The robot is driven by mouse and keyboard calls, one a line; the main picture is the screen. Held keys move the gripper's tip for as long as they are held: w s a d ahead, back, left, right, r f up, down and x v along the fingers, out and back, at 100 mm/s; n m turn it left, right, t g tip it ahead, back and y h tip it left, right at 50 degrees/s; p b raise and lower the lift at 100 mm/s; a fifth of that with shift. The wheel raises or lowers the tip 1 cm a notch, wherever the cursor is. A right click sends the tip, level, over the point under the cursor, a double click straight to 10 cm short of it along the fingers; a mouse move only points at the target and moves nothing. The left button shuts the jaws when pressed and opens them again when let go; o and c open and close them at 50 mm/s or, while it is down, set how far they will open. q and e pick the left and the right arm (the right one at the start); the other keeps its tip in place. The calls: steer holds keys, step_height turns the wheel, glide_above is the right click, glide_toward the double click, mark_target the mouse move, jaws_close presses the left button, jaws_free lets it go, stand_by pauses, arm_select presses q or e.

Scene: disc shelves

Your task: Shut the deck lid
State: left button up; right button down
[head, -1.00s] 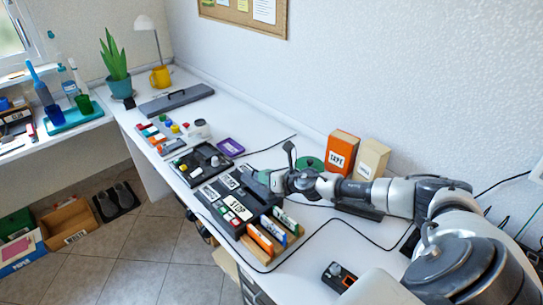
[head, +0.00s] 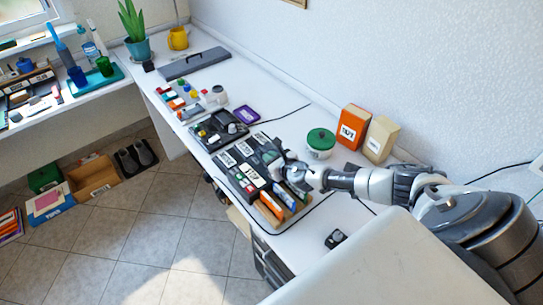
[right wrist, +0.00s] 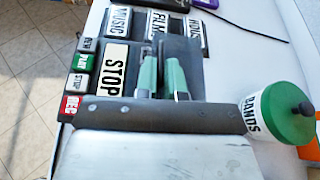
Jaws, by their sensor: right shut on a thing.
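The deck (head: 237,181) is a dark box with white labels and small buttons on the bench. In the right wrist view its buttons (right wrist: 80,62) and the big STOP label (right wrist: 113,70) show at the left. A dark flat panel (right wrist: 188,52), which looks like the deck lid, stands up at the green fingers. My right gripper (right wrist: 161,66) is shut on it; the exact grip is partly hidden by the wrist. In the head view the right gripper (head: 283,172) is at the deck's right side. My left gripper is not in view.
A white tub with a green lid (head: 320,139), an orange box (head: 353,126) and a cream box (head: 380,139) stand right of the deck. A wooden rack of coloured cases (head: 270,210) adjoins its front. Another black device (head: 217,130) lies behind it. A cable runs nearby.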

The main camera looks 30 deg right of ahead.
steer(key=shift+f, duration=0.1)
steer(key=c, duration=1.2)
jaws_free()
steer(key=shift+c, duration=0.2)
steer(key=shift+s, duration=0.25)
steer(key=v, duration=1)
steer(key=shift+p, duration=0.4)
steer(key=shift+s, duration=0.1)
